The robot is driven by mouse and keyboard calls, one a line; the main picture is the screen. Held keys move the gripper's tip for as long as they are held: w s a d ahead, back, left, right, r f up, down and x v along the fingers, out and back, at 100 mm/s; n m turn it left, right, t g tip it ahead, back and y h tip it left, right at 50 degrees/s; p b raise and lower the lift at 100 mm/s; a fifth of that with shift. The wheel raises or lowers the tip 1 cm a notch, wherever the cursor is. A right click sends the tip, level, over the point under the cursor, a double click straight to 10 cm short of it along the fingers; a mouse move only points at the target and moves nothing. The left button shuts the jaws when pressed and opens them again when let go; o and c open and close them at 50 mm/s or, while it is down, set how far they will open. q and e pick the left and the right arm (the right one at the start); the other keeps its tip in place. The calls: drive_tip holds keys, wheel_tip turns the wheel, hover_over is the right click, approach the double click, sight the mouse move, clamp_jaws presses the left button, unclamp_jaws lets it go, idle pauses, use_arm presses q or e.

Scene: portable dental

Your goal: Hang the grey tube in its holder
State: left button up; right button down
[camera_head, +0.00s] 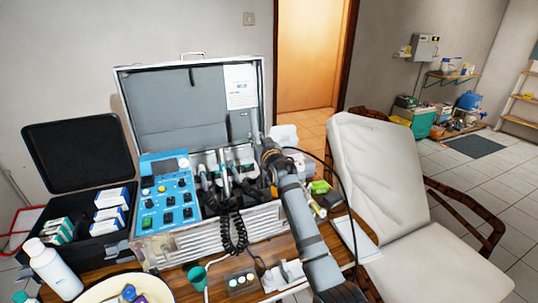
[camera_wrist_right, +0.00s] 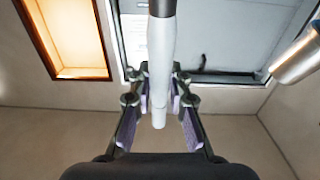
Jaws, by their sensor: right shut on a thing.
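My right arm reaches in from the lower right in the head view, and its gripper (camera_head: 264,162) is at the right part of the open silver case. In the right wrist view the gripper (camera_wrist_right: 159,98) is shut on a pale grey tube (camera_wrist_right: 161,55) with a dark band at its upper end in the picture. The tube is hard to make out in the head view behind my wrist. A row of holders with handpieces (camera_head: 224,172) stands inside the case, left of my gripper. I cannot tell which holder is the tube's own. My left gripper is not in view.
A blue control panel (camera_head: 168,193) sits in the case's left part, and a black coiled cord (camera_head: 234,232) hangs over its front. The raised case lid (camera_head: 185,105) stands behind. A metal cylinder (camera_wrist_right: 298,54) shows in the wrist view. A patient chair (camera_head: 385,180) stands at the right.

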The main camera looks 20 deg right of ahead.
drive_tip(key=shift+f, duration=0.1)
drive_tip(key=f+b, duration=0.1)
drive_tip(key=s+f+b, duration=0.1)
drive_tip(key=f, duration=0.1)
drive_tip(key=shift+b, duration=0.35)
drive_tip(key=shift+s, duration=0.1)
drive_tip(key=shift+s+f+p, duration=0.2)
drive_tip(key=shift+s+p, duration=0.05)
drive_tip(key=shift+p, duration=0.15)
drive_tip(key=shift+f, duration=0.15)
drive_tip(key=shift+f, duration=0.1)
idle(0.3)
drive_tip(key=shift+s+f+b, duration=0.1)
drive_tip(key=shift+s+f, duration=0.15)
drive_tip(key=shift+f, duration=0.35)
drive_tip(key=shift+s+f+b, duration=0.1)
drive_tip(key=shift+s+f, duration=0.1)
drive_tip(key=shift+f, duration=0.45)
drive_tip(key=shift+s+f+b, duration=0.1)
drive_tip(key=shift+s+f, duration=0.15)
drive_tip(key=shift+f, duration=0.35)
